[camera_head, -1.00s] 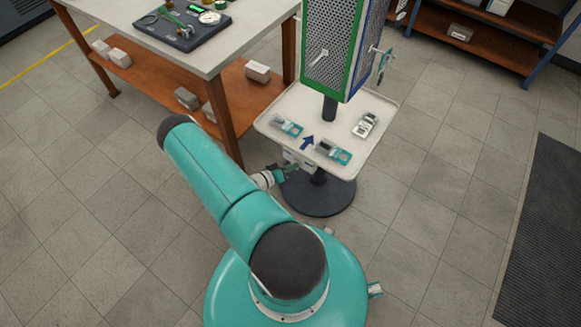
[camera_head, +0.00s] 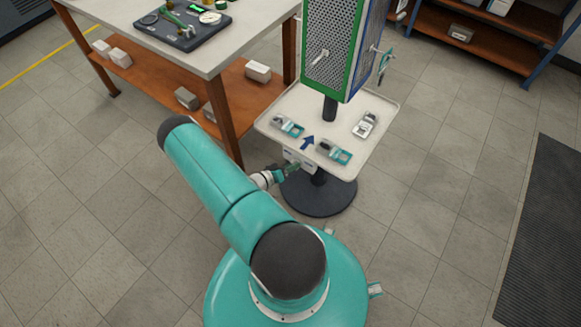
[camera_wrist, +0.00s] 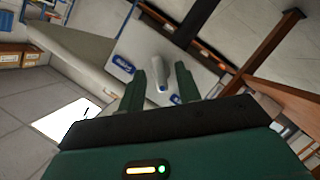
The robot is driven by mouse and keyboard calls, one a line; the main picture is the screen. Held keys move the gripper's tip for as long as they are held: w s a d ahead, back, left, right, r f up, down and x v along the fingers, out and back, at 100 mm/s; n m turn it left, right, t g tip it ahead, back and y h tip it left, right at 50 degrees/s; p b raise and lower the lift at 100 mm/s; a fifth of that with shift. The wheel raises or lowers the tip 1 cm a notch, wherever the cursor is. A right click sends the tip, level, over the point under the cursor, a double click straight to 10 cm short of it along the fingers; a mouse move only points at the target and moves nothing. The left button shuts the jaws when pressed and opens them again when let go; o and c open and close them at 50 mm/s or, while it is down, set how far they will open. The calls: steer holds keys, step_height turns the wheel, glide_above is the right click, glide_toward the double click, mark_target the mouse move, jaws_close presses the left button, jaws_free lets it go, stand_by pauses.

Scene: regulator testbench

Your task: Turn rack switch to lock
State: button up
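The rack (camera_head: 332,50) is a perforated panel with green and blue edges on a dark post above a white tray (camera_head: 345,115). A small light switch box (camera_head: 299,157) hangs under the tray's front edge. In the wrist view, a grey plate (camera_wrist: 145,50) with blue marks carries a pale switch handle (camera_wrist: 161,76). My gripper (camera_head: 292,168) is beside the box. In the wrist view its two green fingers (camera_wrist: 161,80) stand apart, with the handle showing between them. Contact with the handle cannot be made out.
Several small devices (camera_head: 334,152) and a blue arrow (camera_head: 308,142) are on the tray. A round dark base (camera_head: 318,196) stands below. A workbench (camera_head: 205,55) with a brown lower shelf is at left. The floor at right is clear up to a dark mat (camera_head: 545,240).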

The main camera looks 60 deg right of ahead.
steer(key=v, duration=1.3)
steer(key=shift+a, duration=0.35)
steer(key=shift+w+r, duration=0.15)
